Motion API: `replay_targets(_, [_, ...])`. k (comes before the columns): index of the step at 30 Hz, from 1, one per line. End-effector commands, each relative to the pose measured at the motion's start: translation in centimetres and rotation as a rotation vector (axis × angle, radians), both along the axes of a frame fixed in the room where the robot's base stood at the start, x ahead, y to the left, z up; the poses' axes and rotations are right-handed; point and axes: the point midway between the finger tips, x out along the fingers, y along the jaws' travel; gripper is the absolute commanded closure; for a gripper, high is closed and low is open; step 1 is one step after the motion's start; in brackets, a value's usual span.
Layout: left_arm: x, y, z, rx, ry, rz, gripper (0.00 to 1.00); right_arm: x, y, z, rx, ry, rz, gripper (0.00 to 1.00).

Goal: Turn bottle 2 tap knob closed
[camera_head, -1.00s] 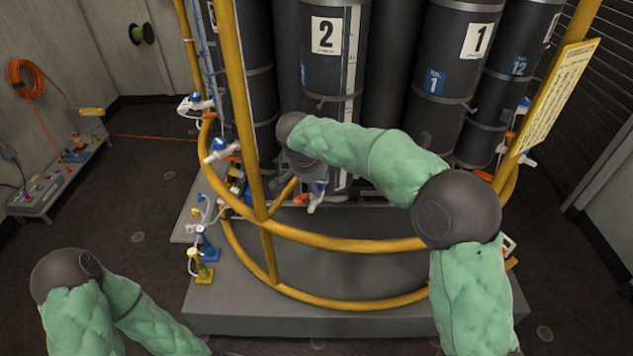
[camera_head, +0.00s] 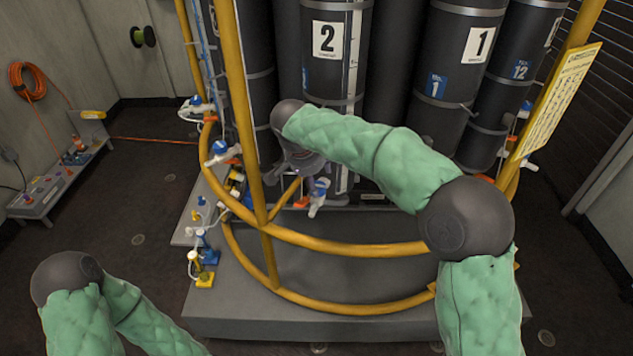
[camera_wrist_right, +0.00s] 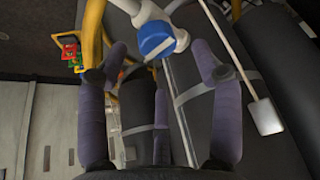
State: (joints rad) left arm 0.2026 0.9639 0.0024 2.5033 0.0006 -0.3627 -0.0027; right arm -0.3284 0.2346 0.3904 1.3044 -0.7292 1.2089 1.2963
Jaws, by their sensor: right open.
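Bottle 2 (camera_head: 318,78) is a tall dark cylinder with a white "2" label, standing behind the yellow rail. Low in front of it is a white tap with a blue knob (camera_head: 321,187). My right gripper (camera_head: 304,164) is just above and left of this knob, partly hidden by my own wrist. In the right wrist view, my right gripper (camera_wrist_right: 158,62) is open, with purple-grey fingers spread apart. A blue knob (camera_wrist_right: 155,39) on a white tap body lies between and beyond the fingertips, and no grip on it shows. My left gripper is out of view; only my left arm shows.
A curved yellow rail (camera_head: 345,243) runs in front of the bottles, over a grey platform (camera_head: 350,326). Another blue-knobbed tap (camera_head: 222,150) is on the left side. Bottle 1 (camera_head: 466,75) stands to the right. A yellow sign (camera_head: 556,100) hangs at the right.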

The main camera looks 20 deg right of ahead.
Motion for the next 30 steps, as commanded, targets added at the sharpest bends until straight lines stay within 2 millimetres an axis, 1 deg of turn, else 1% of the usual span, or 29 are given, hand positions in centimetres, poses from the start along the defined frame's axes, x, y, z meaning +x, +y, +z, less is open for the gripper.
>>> replay_targets(1, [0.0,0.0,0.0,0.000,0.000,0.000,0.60,-0.2,0.3,1.2,0.002,-0.006,0.001,0.34])
replay_targets(6, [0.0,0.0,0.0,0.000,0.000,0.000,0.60,-1.1,1.2,4.1,0.001,-0.005,0.002,0.34])
replay_targets(9, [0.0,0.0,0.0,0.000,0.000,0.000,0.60,-1.5,1.6,5.4,0.001,-0.005,0.002,0.34])
replay_targets(12, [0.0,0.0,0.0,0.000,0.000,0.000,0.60,-1.8,1.8,6.4,0.001,-0.005,0.002,0.34])
replay_targets(18, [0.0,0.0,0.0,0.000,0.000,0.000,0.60,-2.0,2.0,7.1,0.000,-0.004,0.000,0.34])
replay_targets(30, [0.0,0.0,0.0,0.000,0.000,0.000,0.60,-2.0,2.0,7.1,0.000,-0.004,0.000,0.34])
